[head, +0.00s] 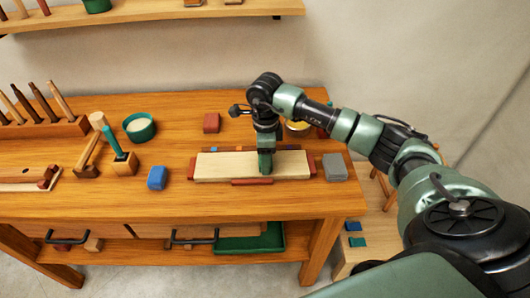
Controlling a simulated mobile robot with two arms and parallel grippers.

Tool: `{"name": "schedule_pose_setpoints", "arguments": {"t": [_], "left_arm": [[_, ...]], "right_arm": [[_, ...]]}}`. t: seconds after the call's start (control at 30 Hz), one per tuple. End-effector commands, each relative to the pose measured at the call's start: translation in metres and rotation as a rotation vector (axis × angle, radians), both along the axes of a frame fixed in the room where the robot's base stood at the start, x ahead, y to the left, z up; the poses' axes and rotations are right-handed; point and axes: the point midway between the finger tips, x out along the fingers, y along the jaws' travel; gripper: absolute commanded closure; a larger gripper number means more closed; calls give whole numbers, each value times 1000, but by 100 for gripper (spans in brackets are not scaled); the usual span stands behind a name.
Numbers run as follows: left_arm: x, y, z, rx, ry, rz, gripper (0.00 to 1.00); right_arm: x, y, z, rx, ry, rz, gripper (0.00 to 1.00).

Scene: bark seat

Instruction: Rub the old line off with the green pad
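A pale board (225,166) lies on the workbench between reddish-brown stops. My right gripper (265,170) points down onto the middle of the board from above. A green piece shows at its tip; I cannot tell whether this is the green pad or the fingers themselves, nor whether the fingers are shut. The old line cannot be made out on the board; the gripper covers part of the surface. A small teal-green pad (357,242) lies on a low wooden surface at the lower right, beside a blue one (353,226). My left gripper is out of view.
A tool rack (45,132) stands at left.

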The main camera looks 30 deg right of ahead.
Motion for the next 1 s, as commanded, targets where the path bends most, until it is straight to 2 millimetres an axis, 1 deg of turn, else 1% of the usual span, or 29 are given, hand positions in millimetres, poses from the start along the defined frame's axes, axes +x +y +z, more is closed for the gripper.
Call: {"name": "schedule_pose_setpoints", "arguments": {"t": [0.17,0.5,0.7,0.83,1.0], "left_arm": [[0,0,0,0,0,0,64],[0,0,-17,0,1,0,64],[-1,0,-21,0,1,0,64],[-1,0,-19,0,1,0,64],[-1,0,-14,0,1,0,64]], "right_arm": [[-3,2,-1,0,0,-1,78],[15,-9,-4,1,-1,-2,78],[22,-13,-4,0,1,-1,78],[20,-13,-3,-1,2,0,78],[9,-7,-1,-2,5,1,78]]}}
